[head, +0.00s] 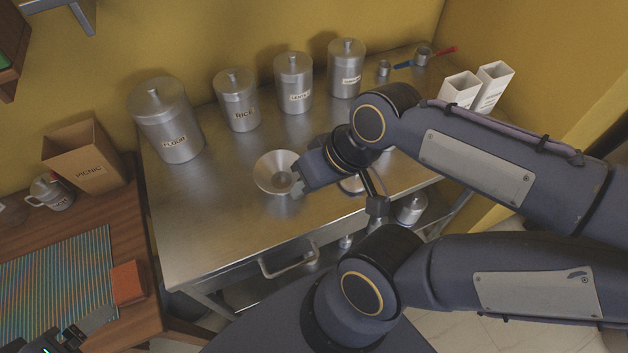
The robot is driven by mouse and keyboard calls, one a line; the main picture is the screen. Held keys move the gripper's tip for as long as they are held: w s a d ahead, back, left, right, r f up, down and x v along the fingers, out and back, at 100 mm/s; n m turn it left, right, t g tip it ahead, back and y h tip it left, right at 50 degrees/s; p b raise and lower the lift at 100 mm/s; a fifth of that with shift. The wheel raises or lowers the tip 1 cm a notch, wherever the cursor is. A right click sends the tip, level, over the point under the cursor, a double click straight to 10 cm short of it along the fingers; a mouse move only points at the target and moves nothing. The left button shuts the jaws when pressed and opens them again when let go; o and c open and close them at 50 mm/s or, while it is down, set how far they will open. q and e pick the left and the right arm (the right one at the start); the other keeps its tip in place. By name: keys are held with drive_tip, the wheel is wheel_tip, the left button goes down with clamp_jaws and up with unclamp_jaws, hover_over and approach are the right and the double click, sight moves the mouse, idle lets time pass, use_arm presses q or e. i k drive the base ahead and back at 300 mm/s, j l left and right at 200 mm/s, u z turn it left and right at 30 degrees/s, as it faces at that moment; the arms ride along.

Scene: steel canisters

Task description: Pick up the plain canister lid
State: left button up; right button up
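Lidded canisters labelled flour (172,125), rice (237,103) and others line the back of the steel table (205,215). White boxes (491,87) and measuring cups (422,56) stand far right. A cardboard box (88,155) is left. The table's front left is clear.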

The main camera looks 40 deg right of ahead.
sight(355, 183)
drive_tip(key=k+l+z, duration=0.15)
drive_tip(key=z, duration=0.35)
drive_tip(key=k+l+z, duration=0.1)
drive_tip(key=z, duration=0.35)
drive_tip(key=l+z, duration=0.3)
drive_tip(key=z, duration=0.2)
drive_tip(key=k+l, duration=0.05)
